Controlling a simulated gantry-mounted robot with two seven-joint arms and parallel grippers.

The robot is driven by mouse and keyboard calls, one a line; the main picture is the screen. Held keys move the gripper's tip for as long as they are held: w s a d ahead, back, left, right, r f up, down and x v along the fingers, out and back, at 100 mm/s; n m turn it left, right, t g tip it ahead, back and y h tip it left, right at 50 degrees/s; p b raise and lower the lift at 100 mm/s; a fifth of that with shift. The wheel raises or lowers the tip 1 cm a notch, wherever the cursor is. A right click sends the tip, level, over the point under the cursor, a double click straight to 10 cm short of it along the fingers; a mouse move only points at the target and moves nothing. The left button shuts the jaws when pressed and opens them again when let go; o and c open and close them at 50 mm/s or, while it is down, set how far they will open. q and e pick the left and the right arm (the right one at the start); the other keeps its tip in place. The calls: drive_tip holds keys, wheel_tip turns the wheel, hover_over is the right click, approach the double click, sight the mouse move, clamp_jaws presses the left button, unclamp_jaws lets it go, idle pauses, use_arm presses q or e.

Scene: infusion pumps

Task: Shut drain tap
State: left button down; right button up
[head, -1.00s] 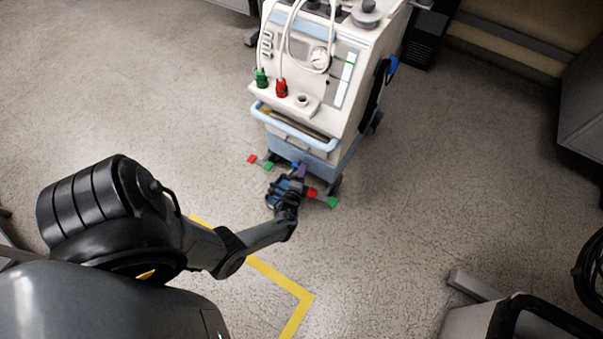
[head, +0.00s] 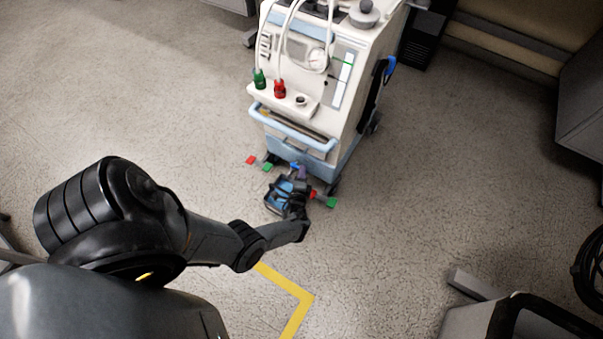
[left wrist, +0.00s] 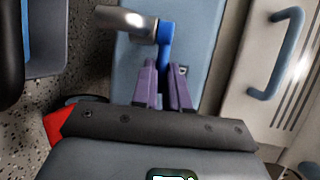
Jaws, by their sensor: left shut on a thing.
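The drain tap shows in the left wrist view as a silver metal pipe (left wrist: 125,20) with a blue lever (left wrist: 165,38), in front of the machine's light blue lower panel. My left gripper (left wrist: 164,80), with purple fingers, is shut on the blue lever. The lever's lower end is between the fingers and partly hidden. In the head view my left gripper (head: 298,173) is low at the front of the white and blue pump machine (head: 292,85), and the tap is tiny there. My right gripper is not in view.
Red (head: 251,160) and green (head: 267,167) foot parts stick out left of the gripper, with another green one (head: 332,202) to the right. A blue push handle (head: 290,128) is above. Open floor (head: 430,200) lies right of the machine.

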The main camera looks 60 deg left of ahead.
use_arm(q)
drive_tip(key=c, duration=1.1)
unclamp_jaws()
drive_tip(key=shift+c, duration=0.2)
drive_tip(key=p+v, duration=0.4)
drive_tip(key=v, duration=0.6)
drive_tip(key=shift+s+d, duration=0.25)
drive_tip(key=shift+d, duration=0.05)
drive_tip(key=shift+r, duration=0.1)
